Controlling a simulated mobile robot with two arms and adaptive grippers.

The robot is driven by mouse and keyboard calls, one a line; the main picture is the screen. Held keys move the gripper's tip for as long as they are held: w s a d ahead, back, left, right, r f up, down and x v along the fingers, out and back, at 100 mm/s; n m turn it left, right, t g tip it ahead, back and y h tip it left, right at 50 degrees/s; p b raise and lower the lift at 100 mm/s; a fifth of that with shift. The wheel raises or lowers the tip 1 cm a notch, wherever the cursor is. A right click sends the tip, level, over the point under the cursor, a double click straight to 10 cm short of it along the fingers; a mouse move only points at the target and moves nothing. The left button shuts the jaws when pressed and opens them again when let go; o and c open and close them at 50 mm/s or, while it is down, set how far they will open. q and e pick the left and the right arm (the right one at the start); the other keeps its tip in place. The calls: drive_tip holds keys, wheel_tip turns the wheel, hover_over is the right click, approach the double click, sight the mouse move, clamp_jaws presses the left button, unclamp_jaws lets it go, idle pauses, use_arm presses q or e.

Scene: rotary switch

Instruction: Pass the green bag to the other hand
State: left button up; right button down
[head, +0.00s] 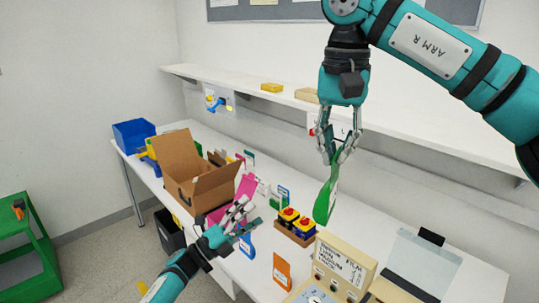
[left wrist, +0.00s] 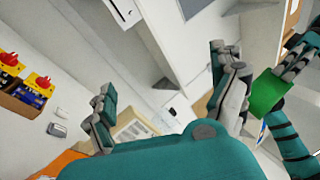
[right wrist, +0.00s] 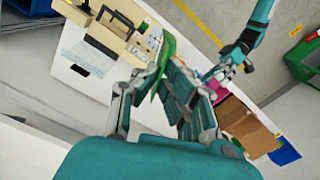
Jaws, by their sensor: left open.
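The green bag (head: 325,203) hangs from my right gripper (head: 337,156), which is shut on its narrow upper end, above the table. It also shows in the left wrist view (left wrist: 267,93) and the right wrist view (right wrist: 166,58). My left gripper (head: 245,216) is open and empty, lower and to the left of the bag in the head view, clearly apart from it. In the left wrist view, the bag lies outside the left gripper's fingers (left wrist: 165,95), beyond the right-hand one.
An open cardboard box (head: 190,190) and a blue bin (head: 133,134) stand on the table at the left. A small box of red-and-yellow switches (head: 294,226) stands below the bag. A labelled panel (head: 340,265) is at the front. A shelf (head: 400,126) runs along the wall.

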use_arm(q)
drive_tip(key=s+d+r+m+g+h, duration=0.1)
drive_tip(key=s+d+r+m+g, duration=0.1)
drive_tip(key=r+m+g, duration=0.5)
drive_tip(key=s+d+r+m+g+h, duration=0.1)
drive_tip(key=s+d+r+m+g, duration=0.15)
drive_tip(key=r+m+g, duration=0.4)
use_arm(e)
drive_tip(key=shift+s, duration=0.1)
use_arm(q)
drive_tip(key=m+g+y, duration=0.5)
drive_tip(key=m+y, duration=0.2)
drive_tip(key=m, duration=0.5)
approach(336, 165)
drive_tip(key=shift+h, duration=0.3)
drive_tip(key=x, duration=0.6)
drive_tip(key=f+x, duration=0.1)
drive_tip(key=x, duration=0.3)
drive_tip(key=shift+s+f, duration=0.1)
drive_tip(key=shift+f, duration=0.05)
drive_tip(key=c, duration=1.1)
drive_tip(key=shift+c, duration=0.9)
use_arm(e)
drive_tip(key=c, duration=1.4)
unclamp_jaws()
